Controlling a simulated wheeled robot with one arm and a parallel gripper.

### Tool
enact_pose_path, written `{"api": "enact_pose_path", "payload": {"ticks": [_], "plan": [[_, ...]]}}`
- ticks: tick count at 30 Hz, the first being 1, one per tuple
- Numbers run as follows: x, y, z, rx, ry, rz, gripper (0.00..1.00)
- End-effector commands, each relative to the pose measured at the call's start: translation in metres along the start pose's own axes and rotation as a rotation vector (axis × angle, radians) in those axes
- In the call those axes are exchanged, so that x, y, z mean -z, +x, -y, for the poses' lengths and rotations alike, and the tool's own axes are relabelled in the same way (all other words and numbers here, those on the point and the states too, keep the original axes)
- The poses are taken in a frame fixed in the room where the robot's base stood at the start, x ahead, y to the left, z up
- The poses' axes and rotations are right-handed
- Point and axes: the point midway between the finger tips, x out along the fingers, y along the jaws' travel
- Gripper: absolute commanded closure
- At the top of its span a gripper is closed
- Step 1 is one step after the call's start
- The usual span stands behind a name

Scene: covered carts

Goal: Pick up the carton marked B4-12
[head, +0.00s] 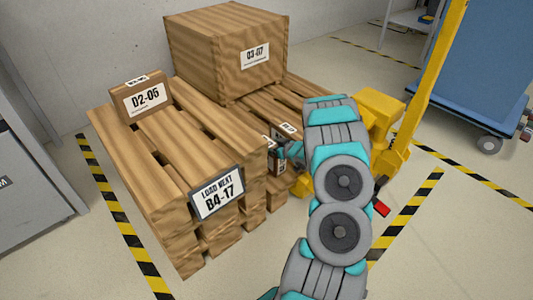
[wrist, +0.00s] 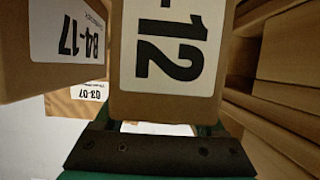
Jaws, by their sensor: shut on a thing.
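A brown carton (wrist: 195,105) fills the upper middle of the wrist view. Its white label shows "-12" in large print; the front of the code is cut off by the frame. My gripper (wrist: 160,150) is shut on this carton, and its dark bar crosses below it. In the head view my gripper (head: 284,153) is at the pallet's right side, mostly hidden behind my arm. A small carton with a white label (head: 287,129) shows there in part; its code is too small to read.
A carton marked B4-17 (wrist: 35,85) is close on the left in the wrist view. A yellow post (head: 425,85) stands right.

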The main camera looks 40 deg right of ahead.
Motion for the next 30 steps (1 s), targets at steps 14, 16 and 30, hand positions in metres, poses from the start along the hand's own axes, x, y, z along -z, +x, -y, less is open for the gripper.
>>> {"api": "enact_pose_path", "payload": {"ticks": [14, 16, 30], "plan": [[-0.0002, -0.0001, 0.0, 0.0, 0.0, 0.0, 1.0], [-0.0001, -0.0001, 0.0, 0.0, 0.0, 0.0, 1.0], [0.003, -0.0012, -0.0003, -0.001, 0.0, -0.001, 1.0]]}}
